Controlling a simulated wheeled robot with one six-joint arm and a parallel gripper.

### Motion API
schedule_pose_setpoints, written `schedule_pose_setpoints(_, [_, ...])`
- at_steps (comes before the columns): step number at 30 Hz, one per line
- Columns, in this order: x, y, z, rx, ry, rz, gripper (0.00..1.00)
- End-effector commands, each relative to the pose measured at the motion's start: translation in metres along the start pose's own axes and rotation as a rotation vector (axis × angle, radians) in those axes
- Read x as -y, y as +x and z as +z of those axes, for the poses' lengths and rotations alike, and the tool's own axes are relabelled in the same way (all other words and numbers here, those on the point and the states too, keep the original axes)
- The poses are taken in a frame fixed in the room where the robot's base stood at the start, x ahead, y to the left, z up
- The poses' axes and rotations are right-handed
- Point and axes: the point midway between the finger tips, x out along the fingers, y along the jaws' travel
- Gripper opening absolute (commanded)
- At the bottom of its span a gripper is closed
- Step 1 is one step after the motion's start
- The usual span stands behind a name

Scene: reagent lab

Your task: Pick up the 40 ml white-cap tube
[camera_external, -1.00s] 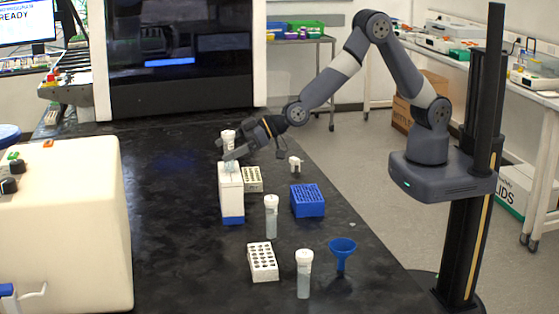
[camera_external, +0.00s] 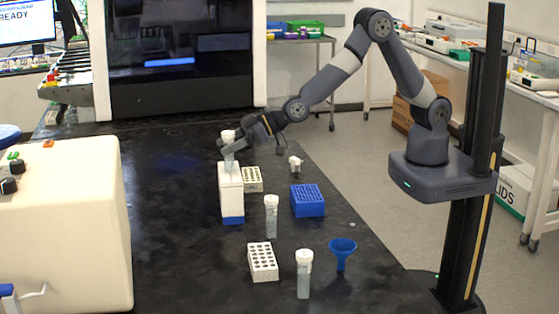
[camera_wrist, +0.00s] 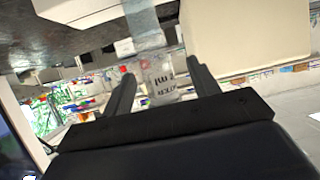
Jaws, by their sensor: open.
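A tube with a white cap (camera_external: 228,136) stands upright at the far end of the row, at the white and blue box (camera_external: 231,193); I cannot tell whether it is in or behind the box. My gripper (camera_external: 226,146) is open and level with its upper part. In the wrist view my gripper's fingers (camera_wrist: 160,82) lie on both sides of the lettered white cap (camera_wrist: 163,78), with gaps visible. The pale tube body (camera_wrist: 140,32) shows beyond it. Two similar white-cap tubes stand nearer the camera, one in the middle (camera_external: 271,217) and one in front (camera_external: 304,275).
A blue rack (camera_external: 308,201), a white rack (camera_external: 263,262), a pale rack (camera_external: 252,180) and a blue funnel (camera_external: 342,252) stand on the black bench. A small white item (camera_external: 295,164) stands farther back. A large cream machine (camera_external: 70,225) fills the left. Bench between them is clear.

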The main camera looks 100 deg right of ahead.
Motion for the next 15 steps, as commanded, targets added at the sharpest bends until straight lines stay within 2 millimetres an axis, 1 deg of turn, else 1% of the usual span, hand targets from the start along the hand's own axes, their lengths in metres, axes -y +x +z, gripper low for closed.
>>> schedule_pose_setpoints(1, [0.000,-0.006,-0.017,-0.011,0.003,-0.001,0.57])
schedule_pose_setpoints(5, [0.000,-0.021,-0.051,-0.011,0.005,-0.003,0.57])
schedule_pose_setpoints(6, [0.000,-0.022,-0.053,-0.007,0.005,0.001,0.57])
schedule_pose_setpoints(9, [0.000,-0.029,-0.070,-0.008,0.005,-0.002,0.57])
schedule_pose_setpoints(15, [-0.001,-0.033,-0.078,-0.003,0.002,0.002,0.57])
